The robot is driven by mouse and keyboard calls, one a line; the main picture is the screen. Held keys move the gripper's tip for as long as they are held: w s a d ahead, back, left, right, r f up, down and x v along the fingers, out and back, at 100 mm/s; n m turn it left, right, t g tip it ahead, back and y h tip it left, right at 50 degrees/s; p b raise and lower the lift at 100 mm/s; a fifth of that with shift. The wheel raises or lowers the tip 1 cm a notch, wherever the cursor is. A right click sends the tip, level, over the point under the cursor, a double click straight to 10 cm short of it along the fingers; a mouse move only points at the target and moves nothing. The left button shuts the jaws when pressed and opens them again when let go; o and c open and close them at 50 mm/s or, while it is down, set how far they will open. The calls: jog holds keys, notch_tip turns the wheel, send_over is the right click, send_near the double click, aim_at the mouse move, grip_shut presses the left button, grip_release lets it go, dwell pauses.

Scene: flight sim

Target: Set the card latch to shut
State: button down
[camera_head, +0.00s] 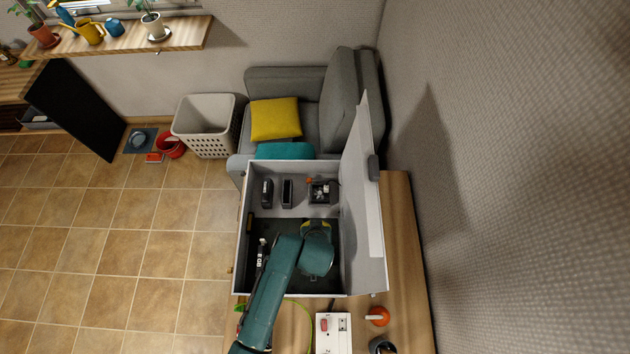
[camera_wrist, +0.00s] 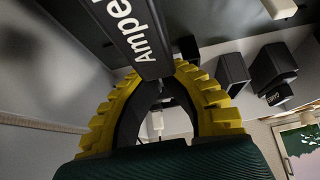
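An open box (camera_head: 238,225) stands on the table with its lid or door (camera_head: 362,190) swung up at the right. Several small dark units line its back wall, among them two black blocks (camera_head: 267,192) (camera_head: 287,191) and a unit with a light part (camera_head: 322,191). The bar hides the fingertips. A pale piece (camera_wrist: 156,121) shows between the fingers.
A white panel with a red switch (camera_head: 325,325) and an orange knob (camera_head: 377,316) are on the wooden table (camera_head: 400,240) in front of the box. A wall rises close at the right. A grey sofa (camera_head: 335,105) stands behind. Tiled floor at the left is open.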

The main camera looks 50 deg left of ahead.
jog(key=shift+r+p, duration=1)
jog(key=shift+p, duration=0.05)
jog(key=p+v, duration=0.2)
jog(key=v, duration=0.1)
jog(key=p+v, duration=0.2)
jog(key=v, duration=0.1)
jog(key=p+v, duration=0.1)
jog(key=v, duration=0.2)
jog(key=shift+s+d+f+p, duration=0.15)
jog(key=shift+s+d+p, duration=0.25)
jog(key=shift+d, duration=0.1)
